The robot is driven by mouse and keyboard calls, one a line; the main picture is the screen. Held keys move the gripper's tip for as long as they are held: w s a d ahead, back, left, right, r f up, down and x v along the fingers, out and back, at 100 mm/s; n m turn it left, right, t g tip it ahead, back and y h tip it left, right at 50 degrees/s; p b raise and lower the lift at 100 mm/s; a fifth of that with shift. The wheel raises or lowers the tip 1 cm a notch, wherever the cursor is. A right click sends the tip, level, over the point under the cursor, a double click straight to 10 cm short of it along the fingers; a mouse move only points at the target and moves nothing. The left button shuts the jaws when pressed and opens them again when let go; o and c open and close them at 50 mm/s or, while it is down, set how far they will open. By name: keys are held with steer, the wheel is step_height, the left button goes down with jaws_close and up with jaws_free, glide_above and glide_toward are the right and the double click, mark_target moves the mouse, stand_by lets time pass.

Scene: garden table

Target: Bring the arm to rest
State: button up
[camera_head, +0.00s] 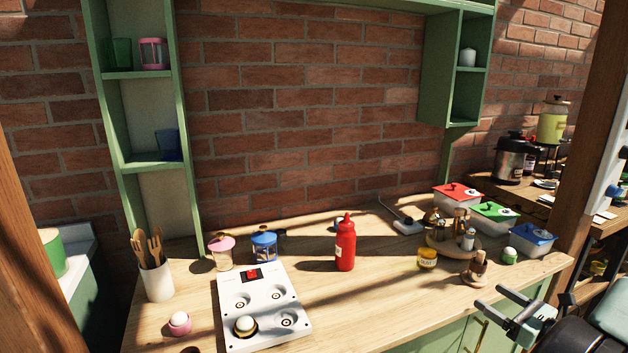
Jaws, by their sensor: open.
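My gripper (494,315) is at the lower right of the head view, in front of the table's front edge. Its two fingers are apart and nothing shows between them. It points left toward the wooden tabletop (390,285). Part of my arm shows behind it at the right edge of the picture. The rest of the arm is out of view.
A red bottle (345,247) stands mid-table. A white panel (262,308) with round fittings lies at front left. A wooden stand (474,272) and yellow-labelled jar (427,258) are closest to my gripper. Lidded boxes (497,215) stand at back right. A wooden post (588,130) rises at right.

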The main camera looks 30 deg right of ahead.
steer(key=w+a+r+n+g+y, duration=0.35)
steer(key=a+n+g, duration=0.2)
steer(key=a, duration=0.35)
steer(key=w+a+r+n+g+y, duration=0.2)
steer(key=a+r+n+g+y, duration=0.25)
steer(key=a, duration=0.45)
steer(key=w+a+r+n+g+y, duration=0.1)
steer(key=w+a+n+g+y, duration=0.3)
steer(key=a+n, duration=0.45)
steer(key=s+a+r+n+g+h, duration=0.2)
steer(key=s+a+n+h, duration=0.4)
steer(key=a+n, duration=0.5)
steer(key=s+a+r+n+g+h, duration=0.2)
steer(key=s+a+r+n+h, duration=0.2)
steer(key=s+a+n, duration=0.6)
steer(key=a+n+h, duration=0.2)
steer(key=n, duration=0.1)
steer(key=shift+r+n, duration=0.35)
steer(key=shift+r, duration=0.05)
